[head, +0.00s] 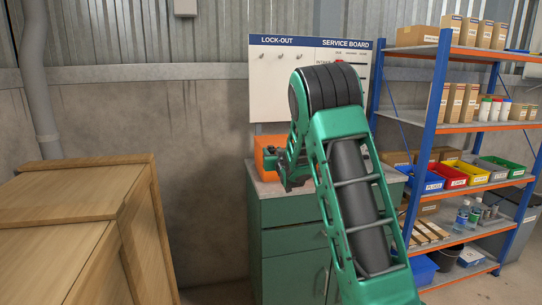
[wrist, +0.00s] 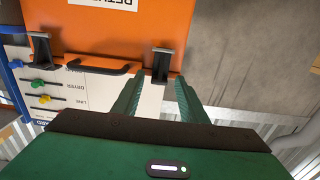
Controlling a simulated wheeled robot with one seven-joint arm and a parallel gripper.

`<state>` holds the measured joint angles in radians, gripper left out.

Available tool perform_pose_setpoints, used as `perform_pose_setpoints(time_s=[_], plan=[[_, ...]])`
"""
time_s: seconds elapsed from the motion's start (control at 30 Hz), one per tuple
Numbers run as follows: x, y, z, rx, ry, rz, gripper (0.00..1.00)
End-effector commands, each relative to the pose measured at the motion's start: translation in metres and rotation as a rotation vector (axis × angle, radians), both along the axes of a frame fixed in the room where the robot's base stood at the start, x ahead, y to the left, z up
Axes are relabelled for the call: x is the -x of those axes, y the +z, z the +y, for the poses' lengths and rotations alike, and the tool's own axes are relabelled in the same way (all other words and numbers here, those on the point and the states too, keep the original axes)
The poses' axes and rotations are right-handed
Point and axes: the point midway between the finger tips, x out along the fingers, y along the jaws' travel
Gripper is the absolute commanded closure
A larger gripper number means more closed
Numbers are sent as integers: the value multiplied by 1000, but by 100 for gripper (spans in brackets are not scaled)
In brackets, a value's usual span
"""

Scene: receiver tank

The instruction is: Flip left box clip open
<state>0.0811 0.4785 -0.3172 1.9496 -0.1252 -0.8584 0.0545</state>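In the head view the orange box (head: 265,142) stands on a green cabinet, partly hidden by my arm and gripper (head: 290,172). The wrist view shows the box (wrist: 115,30) with its lettering upside down. A black handle (wrist: 98,66) sits between two dark clips. One clip (wrist: 42,48) is at the picture's left, the other clip (wrist: 160,64) at its right. My gripper (wrist: 158,84) is open, its green fingers spread either side of the right-hand clip in the picture. Nothing shows between the fingers but the clip's end; contact cannot be told.
The green cabinet (head: 288,243) stands against the wall under a white lock-out board (head: 270,92). A large wooden crate (head: 75,235) is at left. A blue and orange shelf rack (head: 428,130) with bins is at right. Floor shows between crate and cabinet.

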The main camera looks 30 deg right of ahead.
Motion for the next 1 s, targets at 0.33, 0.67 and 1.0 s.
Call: perform_pose_setpoints(time_s=[0.33, 0.67, 1.0], plan=[[0, 0, -1, 0, -1, 1, 90], [0, -1, 2, 2, 2, -12, 100], [6, -10, 3, 44, 1, -156, 100]])
